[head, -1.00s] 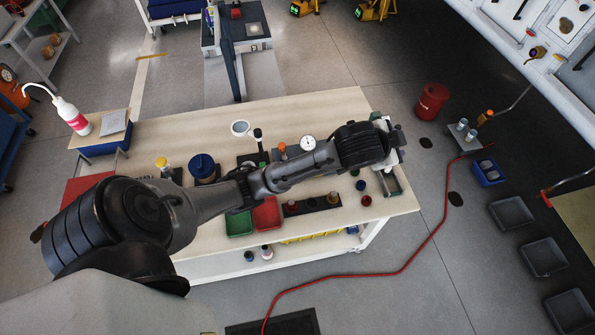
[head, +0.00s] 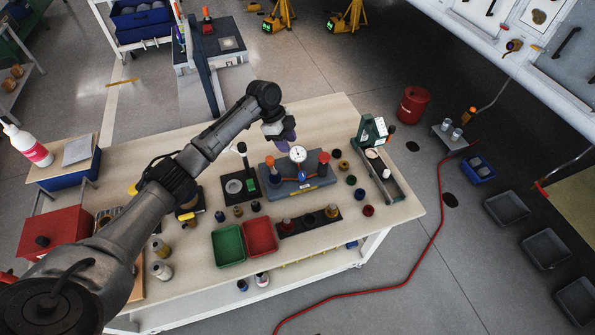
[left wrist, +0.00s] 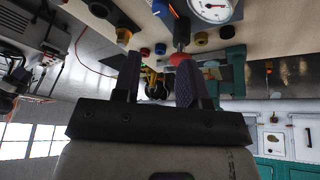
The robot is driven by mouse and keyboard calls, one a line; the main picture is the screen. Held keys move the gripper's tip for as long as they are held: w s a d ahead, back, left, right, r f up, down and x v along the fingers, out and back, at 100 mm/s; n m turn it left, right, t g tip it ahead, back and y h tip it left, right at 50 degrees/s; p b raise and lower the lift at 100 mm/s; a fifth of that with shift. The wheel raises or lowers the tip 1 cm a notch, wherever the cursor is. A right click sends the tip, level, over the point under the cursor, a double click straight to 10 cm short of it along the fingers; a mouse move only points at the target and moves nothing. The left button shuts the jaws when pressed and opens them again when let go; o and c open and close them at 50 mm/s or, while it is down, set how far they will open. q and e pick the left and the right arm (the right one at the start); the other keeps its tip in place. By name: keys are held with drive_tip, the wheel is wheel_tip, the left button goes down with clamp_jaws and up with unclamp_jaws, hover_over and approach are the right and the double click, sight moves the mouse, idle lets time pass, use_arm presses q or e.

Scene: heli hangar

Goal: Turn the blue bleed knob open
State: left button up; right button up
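The blue bleed knob (head: 302,176) sits low on the front of a grey fixture (head: 318,187), below a round white gauge (head: 298,153). The gauge also shows at the top of the left wrist view (left wrist: 212,8). My left gripper (head: 284,146) hangs above the table, just behind and left of the gauge, apart from the knob in the head view. In the left wrist view its two fingers (left wrist: 160,88) stand apart with nothing held between them. A red-topped part (left wrist: 180,59) shows near one finger. My right gripper is in neither view.
Green (head: 228,246) and red (head: 260,238) trays lie in front of the fixture. A red-capped post (head: 323,162) rises at its right. A black-handled tool (head: 243,158) stands at its left. Several small knobs and a green stand (head: 372,133) are to the right.

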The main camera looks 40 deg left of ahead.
sight(302, 173)
use_arm(q)
drive_tip(key=shift+m, duration=0.4)
drive_tip(key=b+x, duration=0.2)
drive_tip(key=x, duration=1.1)
drive_tip(key=shift+f, duration=0.35)
drive_tip(key=c, duration=0.6)
drive_tip(key=shift+c, duration=0.2)
